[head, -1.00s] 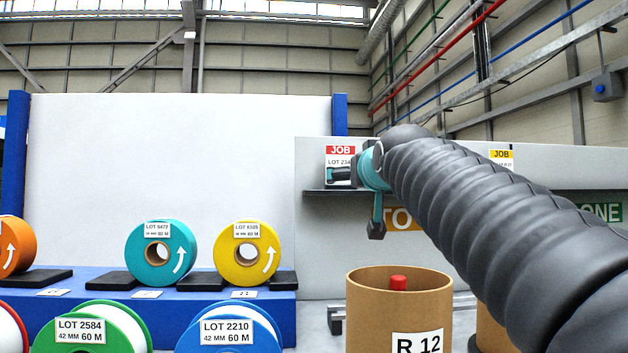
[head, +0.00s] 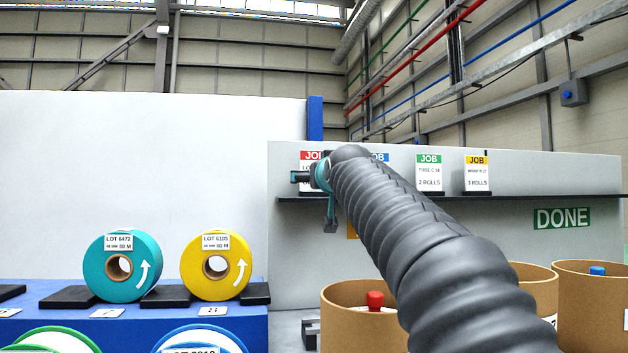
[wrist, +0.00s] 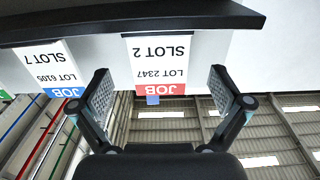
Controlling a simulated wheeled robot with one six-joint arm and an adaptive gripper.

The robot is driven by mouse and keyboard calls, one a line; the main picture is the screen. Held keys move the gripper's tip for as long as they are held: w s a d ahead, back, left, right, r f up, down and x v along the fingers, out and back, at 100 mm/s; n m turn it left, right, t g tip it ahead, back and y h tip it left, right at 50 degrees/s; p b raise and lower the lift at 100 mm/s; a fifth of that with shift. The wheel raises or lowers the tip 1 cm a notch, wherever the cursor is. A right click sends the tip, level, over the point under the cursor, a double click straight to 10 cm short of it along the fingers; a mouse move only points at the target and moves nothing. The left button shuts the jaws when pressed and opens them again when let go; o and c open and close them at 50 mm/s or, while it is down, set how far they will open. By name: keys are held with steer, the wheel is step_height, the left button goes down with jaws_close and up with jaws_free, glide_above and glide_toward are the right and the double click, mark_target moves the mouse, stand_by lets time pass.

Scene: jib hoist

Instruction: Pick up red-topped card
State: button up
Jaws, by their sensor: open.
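The red-topped card (head: 309,156) stands on the grey panel's shelf in the head view, with blue-, green- and yellow-topped cards to its right. My gripper (head: 315,202) is in front of it and covers part of it. In the wrist view, which is upside down, the card (wrist: 160,72) reads LOT 2347, SLOT 2 under JOB. My gripper (wrist: 160,82) is open there, with one finger on each side of the card in the picture. I see gaps between card and fingers. The depth between them is hard to tell.
The dark shelf edge (wrist: 120,20) runs beside the cards. A blue-topped card (wrist: 50,70) reading LOT 6105, SLOT 7 is just left in the wrist view. Below the shelf are cardboard drums (head: 345,325). Teal (head: 122,267) and yellow (head: 215,266) rolls stand at left.

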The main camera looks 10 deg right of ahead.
mark_target(316, 191)
steer(key=w+p, duration=0.1)
steer(key=w, duration=0.3)
steer(key=shift+w+r, duration=0.1)
steer(key=c, duration=1.2)
steer(key=shift+o, duration=0.2)
